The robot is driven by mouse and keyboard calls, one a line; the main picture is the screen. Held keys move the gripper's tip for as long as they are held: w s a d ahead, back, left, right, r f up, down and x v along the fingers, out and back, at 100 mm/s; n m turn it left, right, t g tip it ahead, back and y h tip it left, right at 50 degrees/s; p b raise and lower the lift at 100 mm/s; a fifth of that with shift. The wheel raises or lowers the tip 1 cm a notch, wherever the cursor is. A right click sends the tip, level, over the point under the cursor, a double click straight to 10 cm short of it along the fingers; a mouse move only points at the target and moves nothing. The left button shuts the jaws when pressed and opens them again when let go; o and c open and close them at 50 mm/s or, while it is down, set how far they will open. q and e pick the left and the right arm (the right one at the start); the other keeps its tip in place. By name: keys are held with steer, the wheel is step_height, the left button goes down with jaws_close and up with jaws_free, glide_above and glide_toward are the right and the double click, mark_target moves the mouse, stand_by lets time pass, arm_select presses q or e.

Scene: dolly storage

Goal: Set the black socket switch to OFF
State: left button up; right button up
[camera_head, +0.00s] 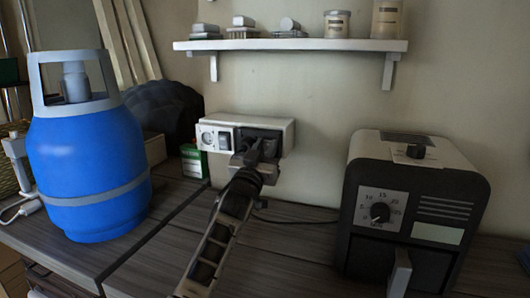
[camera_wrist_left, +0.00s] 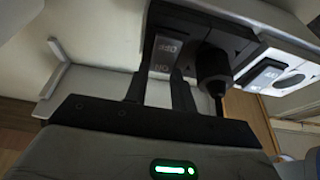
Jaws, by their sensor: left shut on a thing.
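The socket unit (camera_head: 286,135) is fixed to the wall below the shelf, with a white section at left and a black section at right. My left gripper (camera_head: 256,153) reaches up to the black section and covers much of it. In the left wrist view, the black socket switch (camera_wrist_left: 166,52) shows OFF and ON lettering between the fingers of my left gripper (camera_wrist_left: 163,78), which is shut on it. A black plug (camera_wrist_left: 213,72) sits in the socket beside the switch. Which way the switch is tilted is hard to tell. My right gripper is not in view.
A blue gas cylinder (camera_head: 88,155) stands on the worktop (camera_head: 190,235) at left. A black and cream oven (camera_head: 420,205) stands at right. A white shelf (camera_head: 290,46) with jars is above. A dark cable (camera_head: 295,220) runs toward the oven.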

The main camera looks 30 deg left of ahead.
arm_select(q)
steer(key=o, duration=1)
steer(key=shift+s+f, duration=0.1)
steer(key=shift+v, duration=7.85)
